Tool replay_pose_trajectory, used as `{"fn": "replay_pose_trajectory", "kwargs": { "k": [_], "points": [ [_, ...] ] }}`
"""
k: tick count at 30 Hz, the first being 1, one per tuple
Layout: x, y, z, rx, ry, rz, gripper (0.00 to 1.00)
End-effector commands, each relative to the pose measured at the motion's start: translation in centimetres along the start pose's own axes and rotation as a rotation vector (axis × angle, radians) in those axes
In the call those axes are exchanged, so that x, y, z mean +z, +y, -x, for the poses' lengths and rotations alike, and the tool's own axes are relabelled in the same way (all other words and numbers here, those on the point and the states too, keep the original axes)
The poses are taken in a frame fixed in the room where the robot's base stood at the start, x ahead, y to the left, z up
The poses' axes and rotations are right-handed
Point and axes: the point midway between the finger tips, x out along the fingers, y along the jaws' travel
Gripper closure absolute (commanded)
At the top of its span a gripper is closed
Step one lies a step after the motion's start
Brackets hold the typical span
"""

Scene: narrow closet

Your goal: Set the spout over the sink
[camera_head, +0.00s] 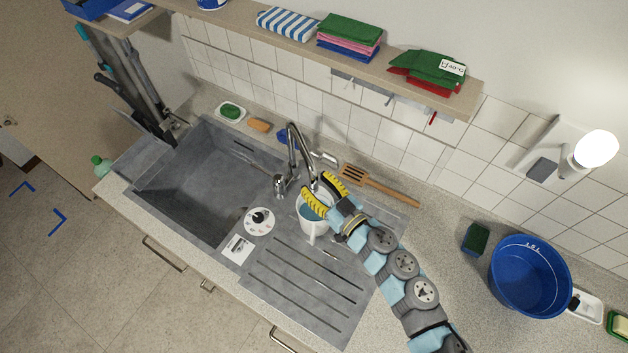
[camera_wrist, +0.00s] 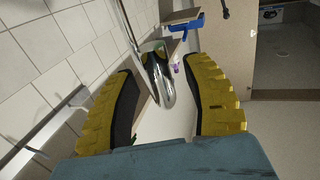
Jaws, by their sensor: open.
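The chrome spout (camera_head: 305,157) rises from the tap at the back edge of the grey sink (camera_head: 190,150) and arches to the right. Its end points over the drainboard side, not over the basin. My gripper (camera_head: 324,193) is open at the spout's end, with its yellow ribbed fingers. In the wrist view the spout (camera_wrist: 158,78) shows between the two open fingers of my gripper (camera_wrist: 168,105), with a gap on either side. I cannot tell whether either finger touches it.
A white mug (camera_head: 312,228) stands on the drainboard (camera_head: 300,285), below my gripper. A wooden spatula (camera_head: 380,186) lies behind it. A blue tub (camera_head: 530,275) is at the right. The basin is empty.

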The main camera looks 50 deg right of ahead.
Motion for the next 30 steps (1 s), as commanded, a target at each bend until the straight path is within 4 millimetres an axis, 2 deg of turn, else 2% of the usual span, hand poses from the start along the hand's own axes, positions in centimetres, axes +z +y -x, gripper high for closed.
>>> {"fn": "replay_pose_trajectory", "kwargs": {
  "k": [5,14,15,18,20,30],
  "points": [
    [0.00,-0.11,-0.88,-0.001,0.000,-0.001,0.50],
    [0.03,-0.08,-0.99,0.000,0.000,-0.001,0.50],
    [0.02,-0.07,-1.00,0.000,0.000,-0.001,0.56],
    [0.01,-0.07,-0.99,0.000,0.000,-0.001,0.85],
    [0.01,-0.07,-0.99,0.000,0.000,-0.001,1.00],
    [0.11,0.14,-1.05,0.020,-0.001,0.000,1.00]
  ]
}}
